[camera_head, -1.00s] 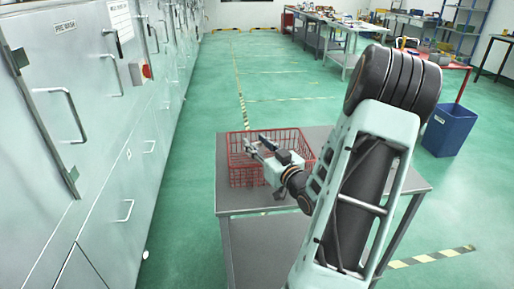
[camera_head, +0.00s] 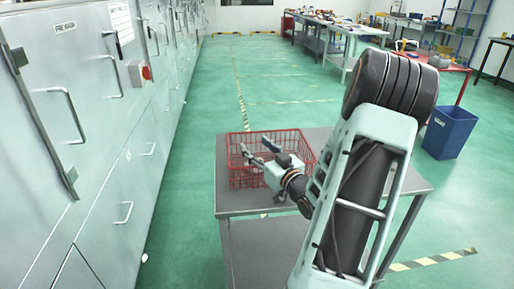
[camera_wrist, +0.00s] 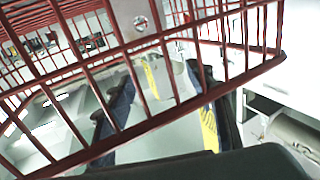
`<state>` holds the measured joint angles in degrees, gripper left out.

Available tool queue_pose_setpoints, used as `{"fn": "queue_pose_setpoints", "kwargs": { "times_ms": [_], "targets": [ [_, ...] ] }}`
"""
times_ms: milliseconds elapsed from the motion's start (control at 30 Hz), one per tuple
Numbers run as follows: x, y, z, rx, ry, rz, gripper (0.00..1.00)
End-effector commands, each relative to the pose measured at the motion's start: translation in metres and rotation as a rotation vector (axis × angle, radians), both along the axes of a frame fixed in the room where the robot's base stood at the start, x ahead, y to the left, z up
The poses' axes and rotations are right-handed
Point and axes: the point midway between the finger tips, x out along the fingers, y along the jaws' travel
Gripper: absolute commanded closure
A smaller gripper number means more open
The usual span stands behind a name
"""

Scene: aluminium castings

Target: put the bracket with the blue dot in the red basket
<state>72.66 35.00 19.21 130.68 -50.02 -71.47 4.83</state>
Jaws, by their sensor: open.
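The red wire basket (camera_head: 238,181) stands on the grey table in the head view. Its red bars (camera_wrist: 95,150) cross the wrist view close to the camera. My gripper (camera_head: 254,148) is at the basket, with its fingers spread apart. I cannot make out the bracket with the blue dot in either view, and the basket's inside is partly hidden by my gripper and the wires.
The grey table (camera_head: 330,140) has bare top to the right of the basket. Metal cabinets (camera_head: 100,150) line the left side. A blue bin (camera_head: 449,132) stands on the floor at right, near a red table (camera_head: 440,63). Green floor is open behind.

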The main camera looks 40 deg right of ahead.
Motion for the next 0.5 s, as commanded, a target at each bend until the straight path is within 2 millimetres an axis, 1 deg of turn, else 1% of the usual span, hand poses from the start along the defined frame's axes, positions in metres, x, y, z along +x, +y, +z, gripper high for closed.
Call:
{"fn": "queue_pose_setpoints", "kwargs": {
  "times_ms": [167,267,367,400,500],
  "targets": [
    [0.0,0.0,0.002,0.0,0.0,0.0,0.51],
    [0.0,0.0,0.008,0.0,0.0,0.0,0.51],
    [0.0,0.0,0.018,0.001,0.0,0.0,0.51],
    [-0.01,0.0,0.012,0.0,0.003,-0.004,0.51],
    [-0.035,0.004,0.012,0.001,0.002,-0.005,0.51]
  ]
}}
